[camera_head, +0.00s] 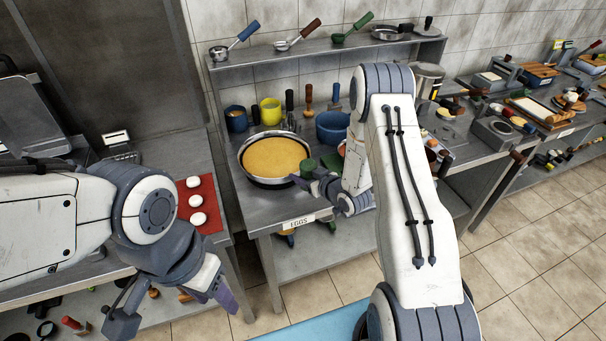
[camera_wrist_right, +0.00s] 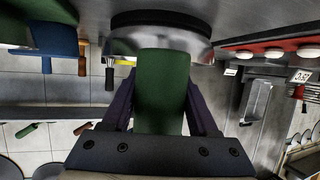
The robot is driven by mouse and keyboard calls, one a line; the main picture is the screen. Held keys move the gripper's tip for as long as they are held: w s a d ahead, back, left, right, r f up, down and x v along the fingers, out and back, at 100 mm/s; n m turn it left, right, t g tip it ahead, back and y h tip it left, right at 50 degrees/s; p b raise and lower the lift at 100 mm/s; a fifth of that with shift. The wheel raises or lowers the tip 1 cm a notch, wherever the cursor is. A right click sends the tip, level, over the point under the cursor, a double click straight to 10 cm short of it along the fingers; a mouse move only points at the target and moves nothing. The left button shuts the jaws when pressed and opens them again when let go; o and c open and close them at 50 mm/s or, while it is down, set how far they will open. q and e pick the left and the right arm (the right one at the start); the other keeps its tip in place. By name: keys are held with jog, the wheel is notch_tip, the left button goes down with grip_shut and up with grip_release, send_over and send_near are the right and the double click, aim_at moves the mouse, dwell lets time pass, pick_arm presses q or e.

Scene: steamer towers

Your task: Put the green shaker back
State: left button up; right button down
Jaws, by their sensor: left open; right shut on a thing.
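The green shaker (camera_head: 309,167) is between the fingers of my right gripper (camera_head: 318,183), just right of the large pan (camera_head: 246,172) with yellow contents. In the right wrist view the green shaker (camera_wrist_right: 163,92) fills the space between the two purple fingers, with the pan's metal side (camera_wrist_right: 198,46) behind it. I cannot tell whether its base touches the counter. My left gripper (camera_head: 178,303) is open and empty, low at the left, in front of the counters.
Three white eggs (camera_head: 198,218) lie on a red mat (camera_head: 217,221) at the left. A blue bowl (camera_head: 332,127), a yellow cup (camera_head: 270,111) and a blue cup (camera_head: 236,118) stand behind the pan. A shelf (camera_head: 300,58) above holds ladles. My right arm hides part of the counter.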

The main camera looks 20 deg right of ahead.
aim_at(304, 197)
jog(key=shift+f+b, duration=2.8)
jog(key=shift+f, duration=0.15)
jog(key=shift+f+b, duration=0.5)
jog(key=shift+f, duration=0.05)
jog(key=shift+c, duration=0.4)
grip_release()
jog(key=shift+s, duration=0.1)
jog(key=b+v, duration=0.2)
jog(key=v, duration=0.8)
jog(key=shift+s, duration=0.2)
jog(key=shift+p+v, duration=0.35)
jog(key=shift+v, duration=1.95)
